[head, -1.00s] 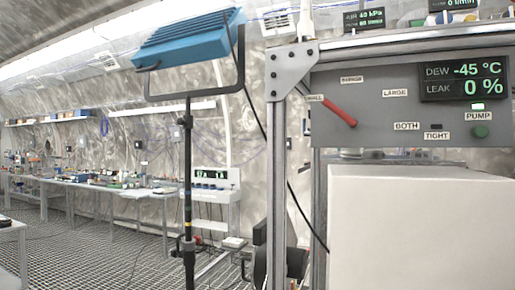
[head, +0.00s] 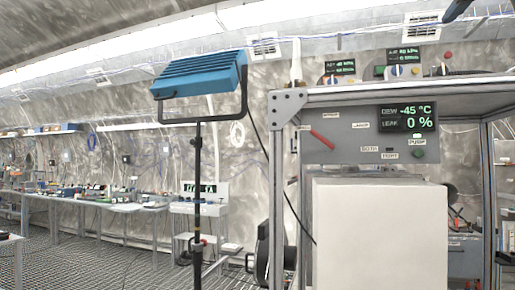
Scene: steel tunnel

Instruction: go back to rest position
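My gripper is not clearly in view; only a dark piece (head: 457,8) pokes in at the top right edge of the head view, and I cannot tell what it is. The grey control panel (head: 345,148) stands ahead at right, with a red lever (head: 322,140) tilted down to the right. Its display (head: 407,118) reads DEW -45 °C and LEAK 0 %. A green button (head: 418,154) sits under the PUMP label.
A large white box (head: 380,235) stands below the panel inside a metal frame (head: 278,190). A blue lamp (head: 199,75) on a black stand is left of it. Long workbenches (head: 90,197) line the left wall. Open grating floor (head: 100,260) lies at front left.

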